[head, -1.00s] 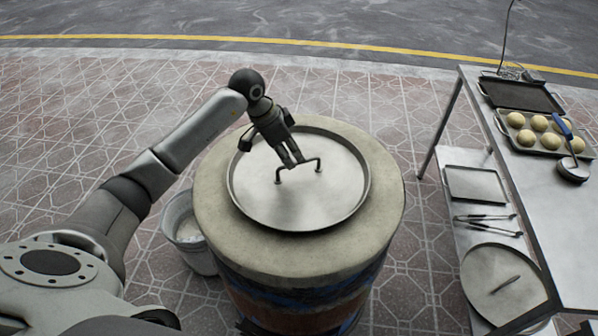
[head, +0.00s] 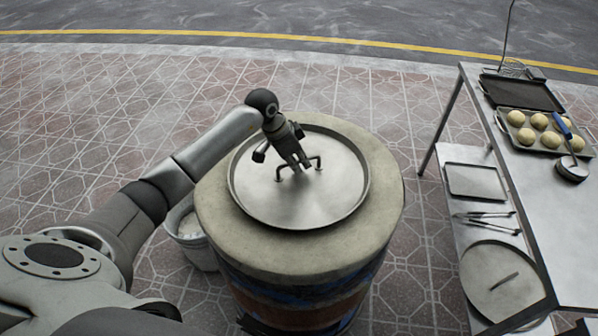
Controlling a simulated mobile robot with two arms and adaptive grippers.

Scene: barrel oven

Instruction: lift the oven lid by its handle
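The oven lid (head: 300,205) is a round, shallow metal tray-like disc with a raised rim, lying on top of the barrel oven (head: 300,255). Its handle (head: 318,160) is a thin dark bar with bent ends at the middle of the lid. My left gripper (head: 302,166) points down at the handle, its fingertips at the bar's middle. The fingers look close together around the bar, but they hide that part, so I cannot tell whether they grip it. The lid appears to rest flat on the barrel. My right gripper is not in view.
A metal table (head: 545,215) stands at the right, with a tray of dough balls (head: 540,130) and a ladle (head: 571,168) on top. Its lower shelf holds a tray, tongs and a round lid (head: 500,282). A bucket (head: 190,235) stands left of the barrel.

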